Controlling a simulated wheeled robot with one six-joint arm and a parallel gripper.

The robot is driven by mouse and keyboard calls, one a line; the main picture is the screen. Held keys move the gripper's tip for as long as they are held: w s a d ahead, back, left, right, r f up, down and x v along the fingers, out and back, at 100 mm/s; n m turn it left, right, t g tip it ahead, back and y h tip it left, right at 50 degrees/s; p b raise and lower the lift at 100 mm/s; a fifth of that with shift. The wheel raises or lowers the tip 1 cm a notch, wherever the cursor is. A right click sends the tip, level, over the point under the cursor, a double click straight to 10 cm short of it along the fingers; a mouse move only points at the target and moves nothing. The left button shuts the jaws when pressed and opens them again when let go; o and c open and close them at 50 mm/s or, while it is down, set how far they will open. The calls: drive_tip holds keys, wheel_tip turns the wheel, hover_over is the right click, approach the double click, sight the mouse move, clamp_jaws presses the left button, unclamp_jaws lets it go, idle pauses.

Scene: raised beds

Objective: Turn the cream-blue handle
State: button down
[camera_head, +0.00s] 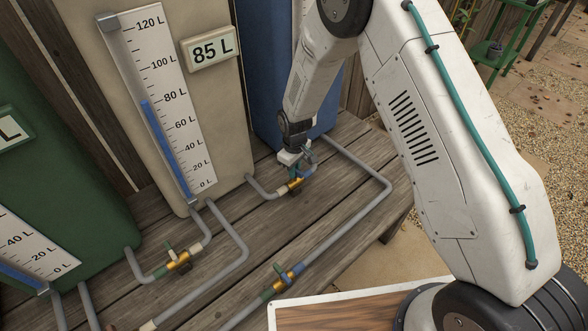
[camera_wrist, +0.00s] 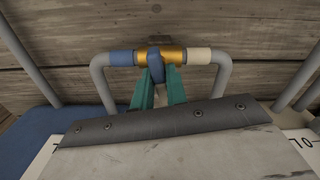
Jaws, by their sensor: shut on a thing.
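The cream-blue valve is a brass body (camera_head: 295,184) in a grey pipe between the cream tank and the blue tank. In the wrist view its brass body (camera_wrist: 172,55) has a blue collar (camera_wrist: 121,58) on the left and a cream collar (camera_wrist: 198,56) on the right. Its small blue handle (camera_wrist: 155,68) points from the brass body toward the wrist camera, across the pipe. My gripper (camera_head: 303,158) is at this valve, with its teal fingers (camera_wrist: 158,86) shut on the handle from both sides. The fingers partly hide the handle.
A green-cream valve (camera_head: 178,261) and a green-blue valve (camera_head: 287,277) sit on other pipes nearby. The cream tank (camera_head: 222,90) has a scale and a plate reading 85 L. The blue tank (camera_head: 262,60) stands close beside my wrist. Grey pipes cross the wooden bench (camera_head: 325,195).

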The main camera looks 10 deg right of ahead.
drive_tip(key=shift+s+m, duration=0.1)
drive_tip(key=shift+m, duration=0.7)
drive_tip(key=c, duration=1.4)
unclamp_jaws()
drive_tip(key=shift+r, duration=3.95)
